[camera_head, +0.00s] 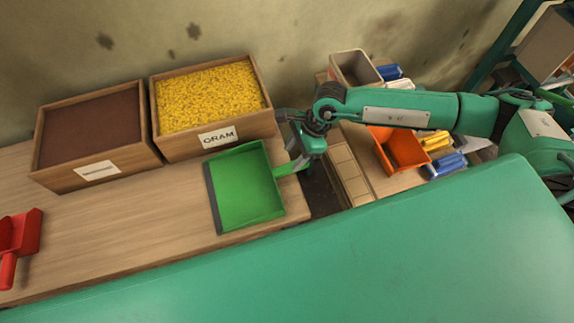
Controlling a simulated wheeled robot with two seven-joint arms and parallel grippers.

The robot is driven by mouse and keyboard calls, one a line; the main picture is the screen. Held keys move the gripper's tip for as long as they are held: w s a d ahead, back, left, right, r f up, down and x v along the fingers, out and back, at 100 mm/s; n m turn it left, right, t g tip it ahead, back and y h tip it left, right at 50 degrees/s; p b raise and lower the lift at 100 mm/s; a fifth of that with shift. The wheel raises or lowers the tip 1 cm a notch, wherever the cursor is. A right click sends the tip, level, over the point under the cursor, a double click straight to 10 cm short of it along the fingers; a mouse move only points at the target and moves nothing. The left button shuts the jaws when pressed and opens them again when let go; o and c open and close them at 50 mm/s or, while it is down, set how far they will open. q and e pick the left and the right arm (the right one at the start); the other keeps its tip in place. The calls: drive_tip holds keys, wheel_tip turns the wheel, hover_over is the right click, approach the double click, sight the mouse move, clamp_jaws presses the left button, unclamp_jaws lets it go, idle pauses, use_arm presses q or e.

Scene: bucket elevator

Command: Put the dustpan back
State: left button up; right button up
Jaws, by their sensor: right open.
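The green dustpan (245,192) lies on the wooden table (140,245) near its right end, with its open pan facing up. Its short handle points right toward my right gripper (297,164). My right gripper is open, with its fingers at the handle; whether they touch it I cannot tell. The wrist hides part of that area. My left gripper is not in view.
Two wooden boxes stand behind the dustpan: one with brown fill (95,138), one with yellow grain (208,97) and a label. A red scoop (18,243) lies at the far left. An orange bin (402,150) sits right, beyond a gap. The table's middle is clear.

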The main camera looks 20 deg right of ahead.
drive_tip(key=shift+b+v, duration=0.3)
drive_tip(key=shift+v, duration=1.65)
